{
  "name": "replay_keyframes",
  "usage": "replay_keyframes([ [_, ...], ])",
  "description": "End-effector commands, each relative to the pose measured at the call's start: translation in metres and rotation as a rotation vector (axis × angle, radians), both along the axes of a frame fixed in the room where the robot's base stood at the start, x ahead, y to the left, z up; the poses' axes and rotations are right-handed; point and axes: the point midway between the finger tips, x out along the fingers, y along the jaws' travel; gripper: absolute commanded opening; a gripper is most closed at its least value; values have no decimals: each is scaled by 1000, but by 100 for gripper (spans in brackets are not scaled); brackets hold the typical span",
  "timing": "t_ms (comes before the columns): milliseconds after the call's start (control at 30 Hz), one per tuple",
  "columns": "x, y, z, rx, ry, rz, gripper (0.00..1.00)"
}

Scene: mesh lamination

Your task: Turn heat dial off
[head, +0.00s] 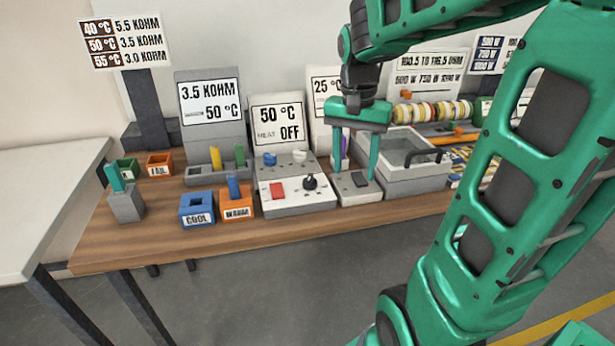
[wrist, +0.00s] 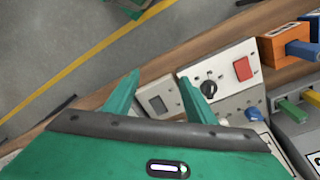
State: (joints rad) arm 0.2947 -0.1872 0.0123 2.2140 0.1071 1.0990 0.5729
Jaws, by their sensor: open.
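The heat dial is a black knob (head: 310,181) with a pale pointer mark, on a white sloped panel (head: 325,200) in the middle of the bench. The same black knob (wrist: 209,88) shows in the wrist view, just right of the right finger. A sign (head: 278,122) behind the panel reads "50 °C HEAT OFF". My gripper (head: 355,174) is open and empty, pointing down to the right of the dial. In the wrist view my gripper (wrist: 159,80) straddles a small box with a dark square button (wrist: 157,104). No contact with the dial shows.
A red switch (head: 277,190) shares the panel with the dial. Blue (head: 270,159) and white (head: 299,156) knobs sit behind it. An orange WARM box (head: 237,209) and blue COOL box (head: 197,210) stand left. A clear-lidded tray (head: 412,158) stands right of my gripper.

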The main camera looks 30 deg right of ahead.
Motion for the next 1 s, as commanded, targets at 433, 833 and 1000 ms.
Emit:
replay_keyframes([
  [433,133,32,4,48,-21,-299,51],
  [833,135,33,-44,50,-18,-310,51],
  [1000,135,33,-73,50,-18,-309,51],
])
